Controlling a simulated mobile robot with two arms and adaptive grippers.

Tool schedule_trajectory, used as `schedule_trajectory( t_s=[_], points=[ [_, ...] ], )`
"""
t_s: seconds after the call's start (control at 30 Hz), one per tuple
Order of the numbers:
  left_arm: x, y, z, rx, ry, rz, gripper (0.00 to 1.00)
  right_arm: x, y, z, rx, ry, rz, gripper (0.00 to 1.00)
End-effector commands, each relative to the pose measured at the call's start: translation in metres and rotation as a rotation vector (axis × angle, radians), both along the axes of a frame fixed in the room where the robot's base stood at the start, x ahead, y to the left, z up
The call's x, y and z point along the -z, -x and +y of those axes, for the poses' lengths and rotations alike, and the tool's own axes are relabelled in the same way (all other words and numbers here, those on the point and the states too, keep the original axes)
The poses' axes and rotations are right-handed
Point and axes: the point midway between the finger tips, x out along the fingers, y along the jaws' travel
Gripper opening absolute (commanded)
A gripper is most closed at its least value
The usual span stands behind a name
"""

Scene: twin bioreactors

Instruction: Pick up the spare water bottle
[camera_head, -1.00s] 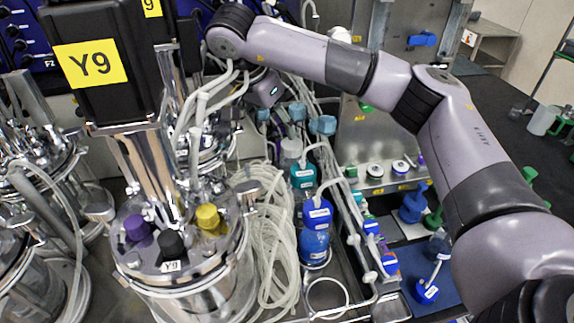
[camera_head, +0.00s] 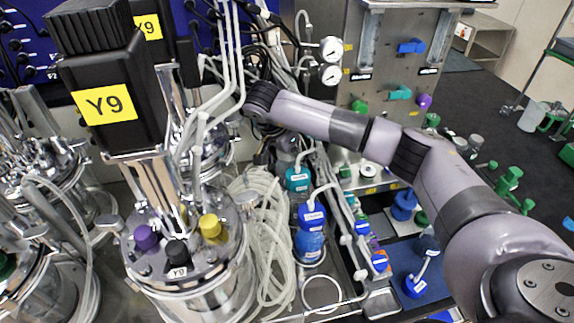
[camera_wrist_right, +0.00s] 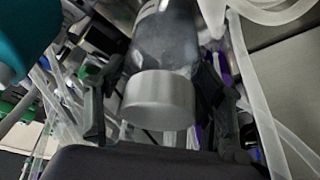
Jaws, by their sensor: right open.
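A bottle with a smooth grey cap (camera_wrist_right: 158,98) and a dark, translucent body (camera_wrist_right: 165,42) shows in the right wrist view; it appears to be the spare water bottle. The black fingers of my right gripper (camera_wrist_right: 152,112) stand apart on either side of the cap, open. I cannot tell whether either finger touches it. In the head view, my right gripper (camera_head: 284,150) points down behind the teal-capped bottle (camera_head: 298,180), largely hidden by my wrist and tubes. The grey-capped bottle is not clearly visible there. My left gripper is not in view.
A blue-capped bottle (camera_head: 310,236) stands in front of the teal one, with tubing close by. The Y9 bioreactor (camera_head: 190,262) and coiled clear hoses (camera_head: 262,215) crowd the left. Steel panels with gauges (camera_head: 331,62) stand behind. Blue-capped vessels (camera_head: 404,204) sit to the right.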

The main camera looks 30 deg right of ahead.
Motion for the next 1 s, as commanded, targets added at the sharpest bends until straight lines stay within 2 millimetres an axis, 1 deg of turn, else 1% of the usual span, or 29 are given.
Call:
schedule_trajectory(
  t_s=[0.03, 0.13, 0.37, 1.0],
  points=[
    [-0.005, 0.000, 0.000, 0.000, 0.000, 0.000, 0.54, 0.005, 0.000, -0.002, 0.000, -0.001, 0.004, 0.63],
    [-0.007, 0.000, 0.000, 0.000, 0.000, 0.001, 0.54, 0.012, -0.001, -0.004, -0.001, -0.001, 0.001, 0.63],
    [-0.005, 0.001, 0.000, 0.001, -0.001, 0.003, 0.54, 0.015, -0.002, -0.004, -0.001, 0.000, -0.001, 0.63],
    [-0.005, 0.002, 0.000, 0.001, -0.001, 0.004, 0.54, 0.014, -0.002, -0.004, -0.001, 0.000, -0.001, 0.21]
  ],
)
